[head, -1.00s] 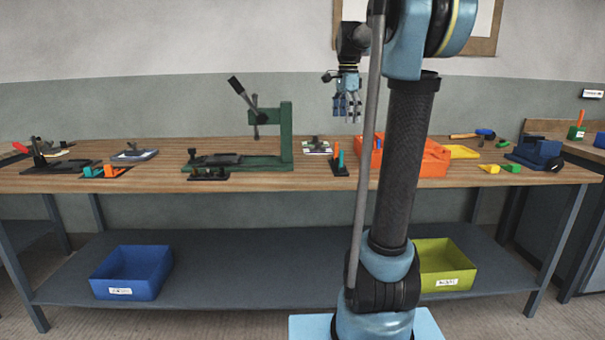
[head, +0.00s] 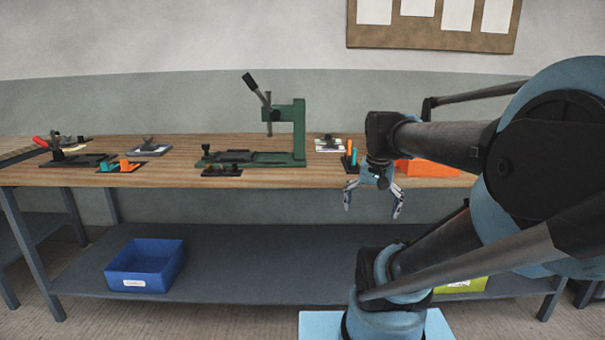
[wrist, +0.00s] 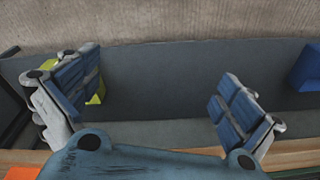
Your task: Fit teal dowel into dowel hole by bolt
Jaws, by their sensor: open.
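A small teal peg (head: 354,158), which looks like the teal dowel, stands in a dark holder (head: 347,170) near the bench's front edge, beside an orange peg (head: 349,148). My gripper (head: 372,207) is open and empty, pointing down in front of the bench edge, to the right of and lower than the holder. In the wrist view its spread blue-padded fingers (wrist: 160,100) have only the lower shelf and floor between them; no dowel shows there. A low black fixture (head: 222,171) sits at the front by the green press. I cannot make out the dowel hole or the bolt.
The green press (head: 298,130) stands mid-bench. A teal block (head: 106,165) and black clamps (head: 70,156) lie left. An orange box (head: 425,168) is partly behind my arm. A blue bin (head: 145,266) sits on the lower shelf. Bare wood (head: 180,170) lies left of the press.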

